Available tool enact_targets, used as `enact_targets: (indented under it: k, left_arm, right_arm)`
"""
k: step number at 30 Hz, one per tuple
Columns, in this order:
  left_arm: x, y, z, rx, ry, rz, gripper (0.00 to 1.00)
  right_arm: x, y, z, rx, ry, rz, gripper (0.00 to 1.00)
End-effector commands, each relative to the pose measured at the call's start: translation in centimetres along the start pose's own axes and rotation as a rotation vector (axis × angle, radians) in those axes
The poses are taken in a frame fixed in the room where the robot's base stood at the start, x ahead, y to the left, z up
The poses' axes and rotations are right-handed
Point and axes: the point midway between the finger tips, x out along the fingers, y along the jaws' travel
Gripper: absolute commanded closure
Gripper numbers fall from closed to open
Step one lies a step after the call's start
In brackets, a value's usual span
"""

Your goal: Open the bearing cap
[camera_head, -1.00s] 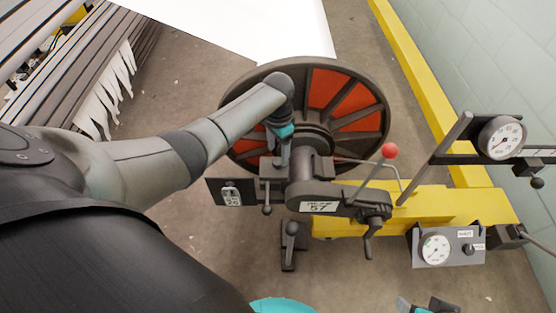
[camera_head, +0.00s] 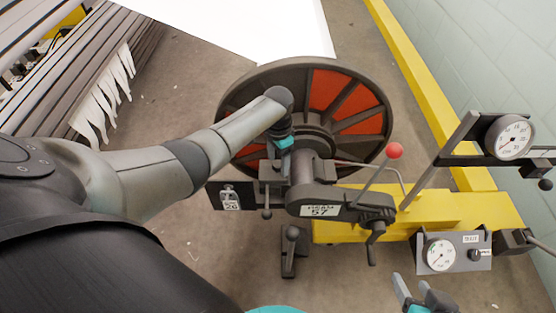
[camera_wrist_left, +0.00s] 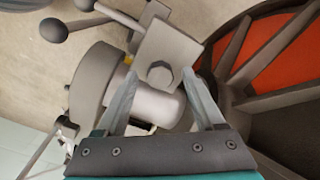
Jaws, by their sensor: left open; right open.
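The bearing cap appears to be the grey block with a hex bolt (camera_wrist_left: 165,50), in the left wrist view, over a pale cylindrical shaft (camera_wrist_left: 158,103). In the head view the block (camera_head: 270,172) is beside the beam hub, partly hidden by my left gripper (camera_head: 284,160). My left gripper also shows in the left wrist view (camera_wrist_left: 166,88); its open fingers straddle the shaft below the bolt, and I cannot tell whether they touch it. My right gripper (camera_head: 415,286) is open and empty at the bottom edge, apart from the machine.
The large beam wheel (camera_head: 345,98) with orange panels stands behind the bearing. A red-knobbed lever (camera_head: 394,151) rises to its right. Ball-ended handles (camera_wrist_left: 54,30) stick out near the block. A yellow frame (camera_head: 440,205) and gauge box (camera_head: 455,252) are at the right.

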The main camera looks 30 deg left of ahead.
Motion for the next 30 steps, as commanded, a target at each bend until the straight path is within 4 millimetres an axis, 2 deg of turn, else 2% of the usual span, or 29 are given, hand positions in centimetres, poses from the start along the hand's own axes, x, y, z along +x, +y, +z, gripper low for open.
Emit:
enact_targets:
  k: [4,22,30]
  left_arm:
    - [-0.02,0.01,-0.02,0.0,0.0,0.0,0.32]
    - [-0.01,0.02,0.01,0.0,0.0,0.001,0.99]
    - [0.0,0.04,0.01,0.0,-0.001,0.001,1.0]
  right_arm:
    - [0.0,-0.01,0.02,0.0,-0.001,0.0,0.5]
    - [-0.02,-0.01,0.04,0.0,-0.002,0.0,0.5]
    - [-0.02,0.0,0.03,0.0,-0.002,0.0,0.5]
